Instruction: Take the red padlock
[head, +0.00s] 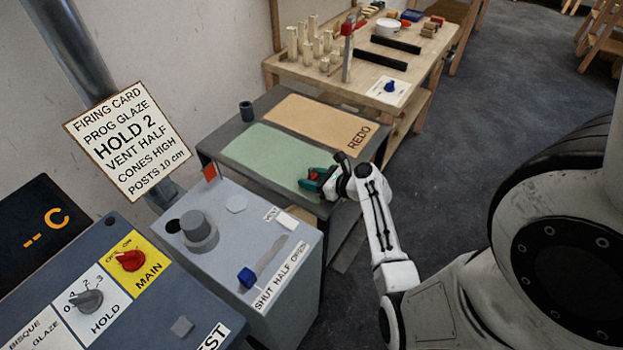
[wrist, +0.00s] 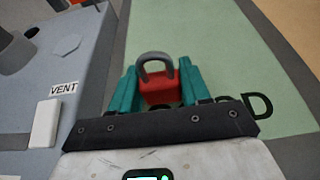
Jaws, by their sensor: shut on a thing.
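The red padlock (wrist: 160,90) with its grey shackle sits between the teal fingers of my gripper (wrist: 157,73) in the wrist view. The fingers are shut on its red body, one on each side, and the shackle points away from the palm. In the head view my gripper (head: 314,180) is at the front right part of the green mat (head: 262,148), and the padlock is mostly hidden by the fingers. I cannot tell whether the padlock touches the mat. The green mat also shows in the wrist view (wrist: 225,60), with its lettering partly covered by my gripper.
A grey box with a VENT label (head: 240,240) stands close on the left. A wooden workbench (head: 428,75) is behind.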

